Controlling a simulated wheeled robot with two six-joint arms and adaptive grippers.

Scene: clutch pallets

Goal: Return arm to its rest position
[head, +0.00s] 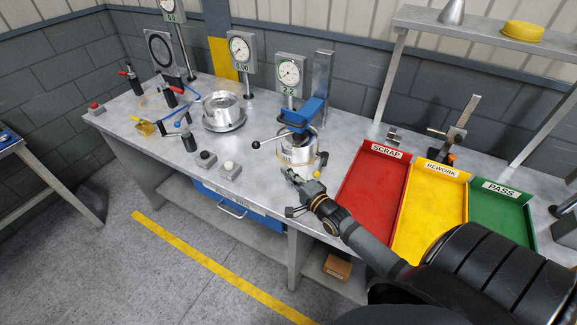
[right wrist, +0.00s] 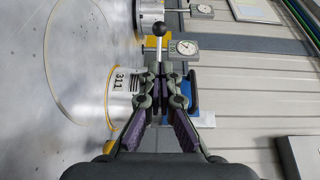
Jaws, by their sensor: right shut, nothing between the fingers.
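My right gripper (head: 292,176) is over the front edge of the metal workbench (head: 262,187), left of the red tray. Its fingers are shut and empty; they also show shut in the right wrist view (right wrist: 160,75). Just beyond it stands a silver cylindrical part (head: 297,155) in a fixture with a blue top (head: 303,114) and a black-knobbed lever (head: 256,145). In the right wrist view the cylinder (right wrist: 121,92) carries a "311" label, and the gripper appears apart from it. My left gripper is not in view.
Red SCRAP (head: 372,185), yellow REWORK (head: 428,210) and green PASS (head: 500,213) trays lie right of the gripper and look empty. Dial gauges (head: 290,73) stand at the back. Another silver part (head: 222,107) sits further left. The floor in front (head: 150,270) is clear.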

